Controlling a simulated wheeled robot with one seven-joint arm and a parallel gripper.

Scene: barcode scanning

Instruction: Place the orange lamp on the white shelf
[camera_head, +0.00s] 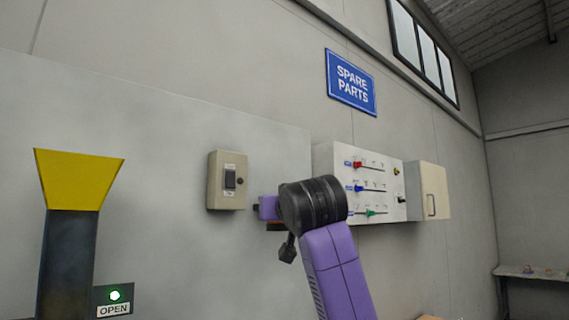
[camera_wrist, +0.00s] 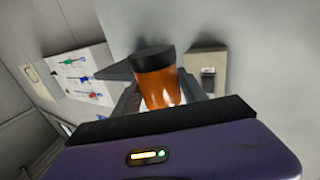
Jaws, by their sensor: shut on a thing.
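The orange lamp (camera_wrist: 162,88), a translucent orange cylinder with a black cap, shows in the wrist view. My gripper (camera_wrist: 160,95) is shut on it, with a dark finger on either side. Its lower end is hidden behind my purple gripper body. In the head view my purple arm and black joint cover most of the gripper, and the lamp cannot be made out clearly there. A pale ledge (camera_head: 528,274) with small items on it shows at the far right of the head view; I cannot tell whether it is the white shelf.
A beige switch box (camera_head: 227,181), a white panel with coloured sliders (camera_head: 366,184) and a beige cabinet (camera_head: 429,191) are on the wall. A blue SPARE PARTS sign (camera_head: 350,83) hangs above. A yellow-topped dark post (camera_head: 74,205) stands at left, beside a green-lit OPEN sign (camera_head: 114,302).

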